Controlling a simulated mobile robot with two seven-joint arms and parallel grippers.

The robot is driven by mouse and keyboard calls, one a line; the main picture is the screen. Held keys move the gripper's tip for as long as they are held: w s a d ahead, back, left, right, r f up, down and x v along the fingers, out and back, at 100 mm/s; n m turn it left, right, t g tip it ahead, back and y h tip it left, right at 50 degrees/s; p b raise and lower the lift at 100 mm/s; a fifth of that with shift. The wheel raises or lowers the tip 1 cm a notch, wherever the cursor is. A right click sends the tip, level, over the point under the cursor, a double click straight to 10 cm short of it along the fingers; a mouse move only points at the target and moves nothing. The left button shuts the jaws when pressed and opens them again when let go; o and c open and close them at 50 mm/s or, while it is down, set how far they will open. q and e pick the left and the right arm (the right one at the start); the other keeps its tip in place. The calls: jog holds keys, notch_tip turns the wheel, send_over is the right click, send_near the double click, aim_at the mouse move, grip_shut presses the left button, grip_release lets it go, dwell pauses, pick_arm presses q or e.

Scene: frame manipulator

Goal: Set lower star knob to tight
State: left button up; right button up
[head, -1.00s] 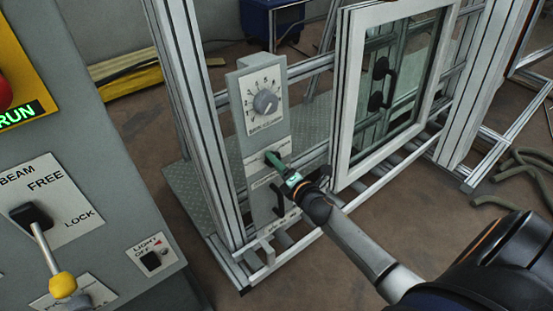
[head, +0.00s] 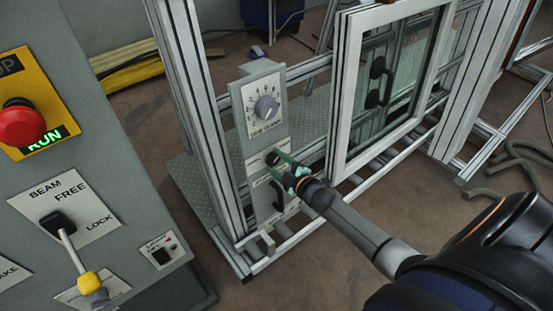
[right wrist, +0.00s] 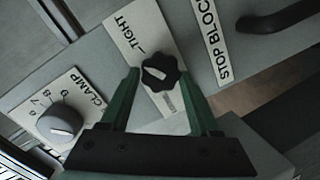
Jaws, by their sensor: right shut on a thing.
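The lower star knob (right wrist: 160,72) is black with a white pointer mark, on a white plate (right wrist: 125,35) lettered TIGHT at one end. The lettering at the other end is too dark to read. In the right wrist view the white mark lies across the knob's face, not clearly at the TIGHT word. My right gripper (right wrist: 165,85) has its two green fingers on either side of the knob, shut on it. In the head view the knob (head: 271,157) shows dark at the tips of my right gripper (head: 279,163). My left gripper is not in view.
A grey clamp dial (head: 265,108) sits above the knob on the same post. A black handle (head: 277,195) with a STOP BLOCK label (right wrist: 212,40) is below. A framed window (head: 345,100) stands close on the right. A control panel (head: 120,190) fills the left.

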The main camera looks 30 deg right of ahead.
jog(key=shift+m+p, duration=0.3)
jog(key=shift+m, duration=0.4)
jog(key=shift+d+m, duration=0.1)
jog(key=shift+m, duration=0.8)
jog(key=shift+p, duration=0.3)
jog(key=o, duration=1.4)
jog(key=shift+c, duration=0.2)
jog(key=p+v, duration=0.2)
jog(key=v, duration=1)
jog(key=shift+s+d+r, duration=0.2)
